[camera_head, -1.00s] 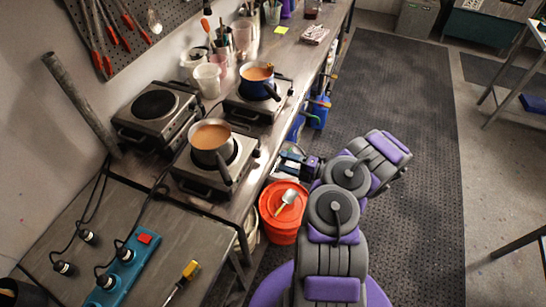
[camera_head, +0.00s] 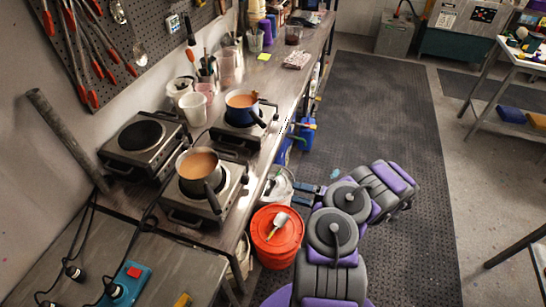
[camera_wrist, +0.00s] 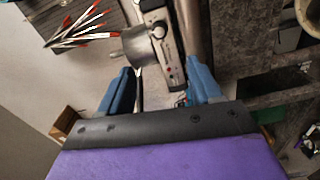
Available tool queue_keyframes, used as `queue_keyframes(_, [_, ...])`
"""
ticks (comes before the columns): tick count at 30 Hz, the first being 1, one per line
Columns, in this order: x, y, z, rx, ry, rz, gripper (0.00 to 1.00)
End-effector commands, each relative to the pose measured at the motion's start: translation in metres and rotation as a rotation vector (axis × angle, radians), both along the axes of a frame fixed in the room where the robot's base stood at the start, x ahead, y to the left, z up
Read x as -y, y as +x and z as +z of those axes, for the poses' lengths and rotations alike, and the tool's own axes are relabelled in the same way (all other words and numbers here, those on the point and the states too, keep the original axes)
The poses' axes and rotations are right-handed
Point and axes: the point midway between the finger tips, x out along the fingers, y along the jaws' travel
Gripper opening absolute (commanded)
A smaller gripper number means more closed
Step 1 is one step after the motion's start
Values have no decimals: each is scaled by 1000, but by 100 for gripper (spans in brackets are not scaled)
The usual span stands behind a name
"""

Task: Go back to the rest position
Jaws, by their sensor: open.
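My gripper (camera_wrist: 160,92) is open in the wrist view, its two blue fingers apart with nothing held between them. Past the fingers, a grey metal hot plate and a pot are seen partly, at some distance. In the head view my purple and grey arm is folded at the lower middle right, beside the bench. The gripper end (camera_head: 308,190) points left towards the bench edge, near the orange bucket, and its fingers are too small to read there.
Two pots of orange liquid (camera_head: 198,164) (camera_head: 242,101) stand on hot plates on the bench. An empty hot plate (camera_head: 142,136) is at left. An orange lidded bucket (camera_head: 275,245) with a white-bladed tool stands on the floor. The dark floor mat (camera_head: 385,120) at right is clear.

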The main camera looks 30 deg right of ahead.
Motion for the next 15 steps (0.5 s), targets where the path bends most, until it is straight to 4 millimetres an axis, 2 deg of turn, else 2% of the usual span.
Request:
queue_keyframes(8, [-5,5,6,17,-15,18,64])
queue_keyframes(11, [-20,18,23,66,-61,74,64])
queue_keyframes(15, [-62,41,65,196,-176,214,64])
